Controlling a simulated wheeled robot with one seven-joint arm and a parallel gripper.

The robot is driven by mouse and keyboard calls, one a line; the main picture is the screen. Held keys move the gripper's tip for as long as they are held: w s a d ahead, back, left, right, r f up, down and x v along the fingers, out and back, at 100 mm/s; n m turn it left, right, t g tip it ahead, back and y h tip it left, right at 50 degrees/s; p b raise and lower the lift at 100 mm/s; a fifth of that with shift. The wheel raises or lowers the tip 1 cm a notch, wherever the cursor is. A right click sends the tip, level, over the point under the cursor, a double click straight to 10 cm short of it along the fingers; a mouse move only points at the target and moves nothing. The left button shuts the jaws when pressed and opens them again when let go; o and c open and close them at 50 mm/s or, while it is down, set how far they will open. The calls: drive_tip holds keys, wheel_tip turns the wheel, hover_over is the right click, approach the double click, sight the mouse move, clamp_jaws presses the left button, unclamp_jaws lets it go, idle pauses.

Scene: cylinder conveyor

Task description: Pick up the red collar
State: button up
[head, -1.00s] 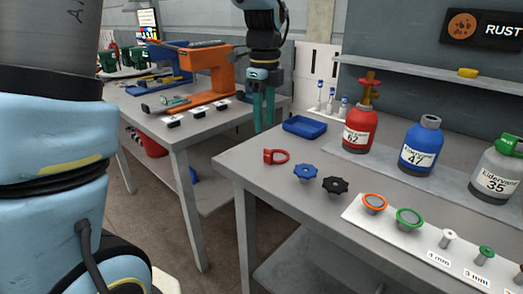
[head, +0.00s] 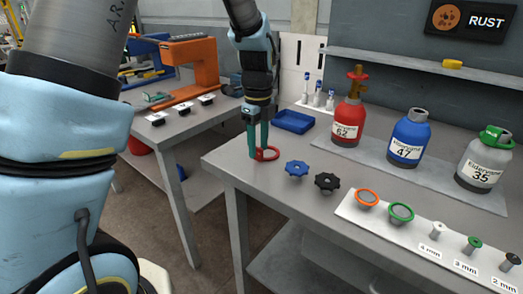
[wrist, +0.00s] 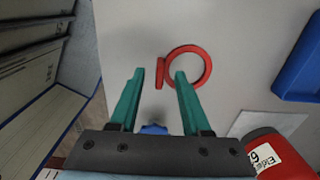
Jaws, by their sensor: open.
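The red collar (head: 277,153), a ring with a short flat tab, lies near the left end of the grey workbench. My gripper (head: 258,156) points down at it, with its green fingers apart. In the wrist view the collar (wrist: 208,70) shows its tab between the two fingertips of my gripper (wrist: 160,74), and the right fingertip reaches over the ring's left side. In the head view the fingers partly hide the collar.
A blue tray (head: 293,121) stands behind the collar. A blue knob (head: 297,169) and a black knob (head: 327,182) lie to its right. Red (head: 347,122), blue (head: 408,138) and grey (head: 484,162) cylinders stand farther right. The bench's left edge is close to the collar.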

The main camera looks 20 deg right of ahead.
drive_tip(key=shift+f, duration=0.75)
drive_tip(key=shift+c, duration=0.4)
clamp_jaws()
